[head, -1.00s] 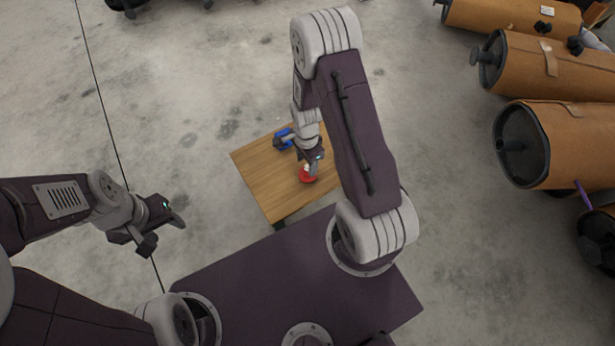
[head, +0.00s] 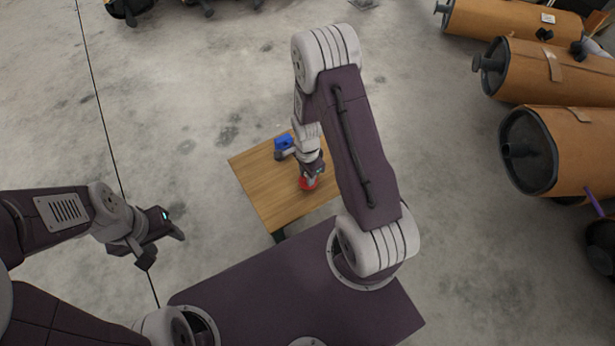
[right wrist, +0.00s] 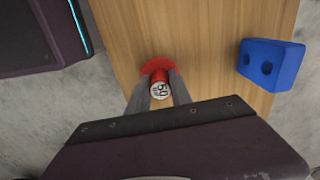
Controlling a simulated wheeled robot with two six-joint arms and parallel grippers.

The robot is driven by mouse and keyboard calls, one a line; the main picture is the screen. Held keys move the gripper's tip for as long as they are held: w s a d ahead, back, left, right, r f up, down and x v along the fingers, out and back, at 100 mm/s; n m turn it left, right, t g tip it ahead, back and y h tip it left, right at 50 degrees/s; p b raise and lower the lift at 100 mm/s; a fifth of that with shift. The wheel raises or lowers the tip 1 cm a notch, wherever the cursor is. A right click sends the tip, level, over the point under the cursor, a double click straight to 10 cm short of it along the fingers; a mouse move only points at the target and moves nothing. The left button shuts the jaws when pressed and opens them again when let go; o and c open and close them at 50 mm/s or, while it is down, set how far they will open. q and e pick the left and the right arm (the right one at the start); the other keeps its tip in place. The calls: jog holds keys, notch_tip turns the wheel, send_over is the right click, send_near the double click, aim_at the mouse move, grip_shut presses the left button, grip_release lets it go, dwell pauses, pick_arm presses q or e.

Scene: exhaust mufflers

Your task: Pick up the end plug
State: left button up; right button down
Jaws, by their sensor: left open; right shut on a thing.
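The red end plug (head: 307,184) is on the small wooden table, partly hidden by my right gripper (head: 311,177). In the right wrist view the plug (right wrist: 157,67) has a wide red flange and a round pale end with dark markings. My right gripper (right wrist: 158,92) is shut on the plug, with one finger on each side of it. I cannot tell whether the plug touches the table. My left gripper (head: 165,244) is open and empty, over the floor at the left, away from the table.
The wooden table (head: 262,190) has bare wood around the plug. A blue block with two holes (right wrist: 270,64) lies on it, also seen in the head view (head: 284,142). Concrete floor is open at the left.

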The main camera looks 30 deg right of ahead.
jog(key=r+p, duration=0.3)
jog(key=r, duration=0.2)
jog(key=shift+s+d+p, duration=0.1)
jog(key=shift+d+p, duration=0.1)
jog(key=shift+p, duration=0.15)
jog(key=s+d+r+p, duration=0.5)
jog(key=d, duration=0.4)
jog(key=shift+s+d+r, duration=0.3)
jog(key=shift+d, duration=0.1)
